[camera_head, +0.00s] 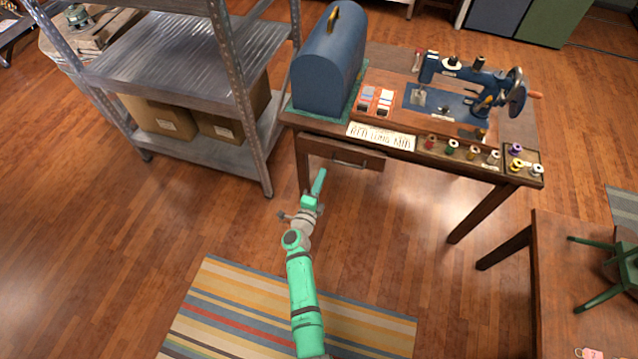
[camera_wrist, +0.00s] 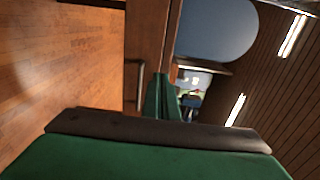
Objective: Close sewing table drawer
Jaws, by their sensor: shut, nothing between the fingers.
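The sewing table (camera_head: 478,170) is a wooden table with a blue sewing machine on top. Its drawer (camera_head: 335,152), with a metal handle, is under the left part of the tabletop. The drawer front seems to stand out a little from the table edge, but I cannot tell how far. My gripper (camera_head: 319,182) is shut and empty, just in front of and below the drawer's left half. In the wrist view my gripper fingers (camera_wrist: 162,95) point toward the drawer front (camera_wrist: 146,35), and the handle (camera_wrist: 134,85) is left of them. I cannot tell whether they touch the drawer.
A metal shelf (camera_head: 165,55) with boxes is to the left. Another table (camera_head: 560,275) with a green stool is at the lower right. A striped rug (camera_head: 240,310) lies on the open floor.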

